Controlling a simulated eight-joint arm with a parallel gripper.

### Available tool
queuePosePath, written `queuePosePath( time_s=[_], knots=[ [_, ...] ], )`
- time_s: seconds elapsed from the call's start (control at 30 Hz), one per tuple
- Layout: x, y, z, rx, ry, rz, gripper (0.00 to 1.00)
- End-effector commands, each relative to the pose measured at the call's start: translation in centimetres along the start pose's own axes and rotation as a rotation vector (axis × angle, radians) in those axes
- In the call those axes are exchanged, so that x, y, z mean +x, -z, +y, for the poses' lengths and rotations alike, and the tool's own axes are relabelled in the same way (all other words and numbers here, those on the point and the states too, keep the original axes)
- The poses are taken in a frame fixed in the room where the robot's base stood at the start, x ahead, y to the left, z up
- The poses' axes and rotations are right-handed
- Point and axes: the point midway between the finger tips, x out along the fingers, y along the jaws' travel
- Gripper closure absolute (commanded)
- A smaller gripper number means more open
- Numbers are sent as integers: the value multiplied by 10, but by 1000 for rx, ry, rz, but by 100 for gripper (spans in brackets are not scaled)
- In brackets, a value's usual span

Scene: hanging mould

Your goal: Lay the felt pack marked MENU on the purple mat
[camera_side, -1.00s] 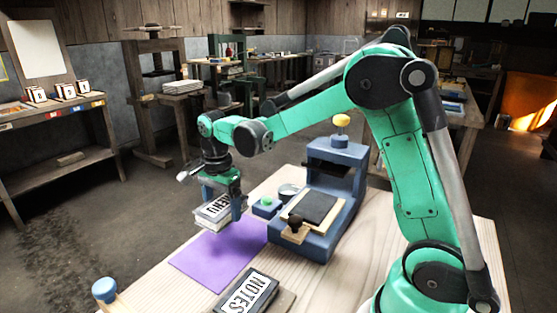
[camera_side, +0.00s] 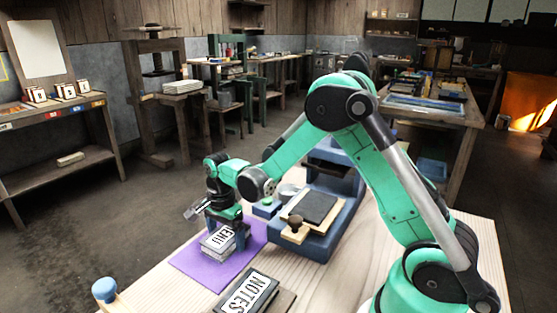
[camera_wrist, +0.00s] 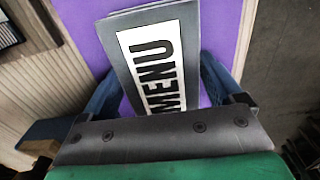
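The grey felt pack marked MENU (camera_side: 219,239) has a white label on top and lies flat over the purple mat (camera_side: 195,265). It looks down on the mat, though a very small gap underneath cannot be ruled out. My gripper (camera_side: 226,238) points down with a finger on each side of the pack and appears shut on it. In the wrist view, the MENU pack (camera_wrist: 155,60) sits between my gripper's two blue fingers (camera_wrist: 160,75), with the purple mat (camera_wrist: 85,25) around it. The pack's near end is hidden by my gripper.
A dark pack marked NOTES (camera_side: 248,291) lies on a board in front of the mat. A blue press (camera_side: 325,215) with a wooden-knobbed tray stands right of the mat. A blue knob (camera_side: 105,289) stands front left.

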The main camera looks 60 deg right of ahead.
Motion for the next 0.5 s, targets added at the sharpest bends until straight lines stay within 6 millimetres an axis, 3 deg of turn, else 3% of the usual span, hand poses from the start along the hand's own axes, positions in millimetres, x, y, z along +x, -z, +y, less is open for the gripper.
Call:
queuePosePath(
  time_s=[0.33,0.5],
  knots=[
    [-4,0,0,0,0,0,0],
    [-28,0,0,0,0,0,0]
  ],
)
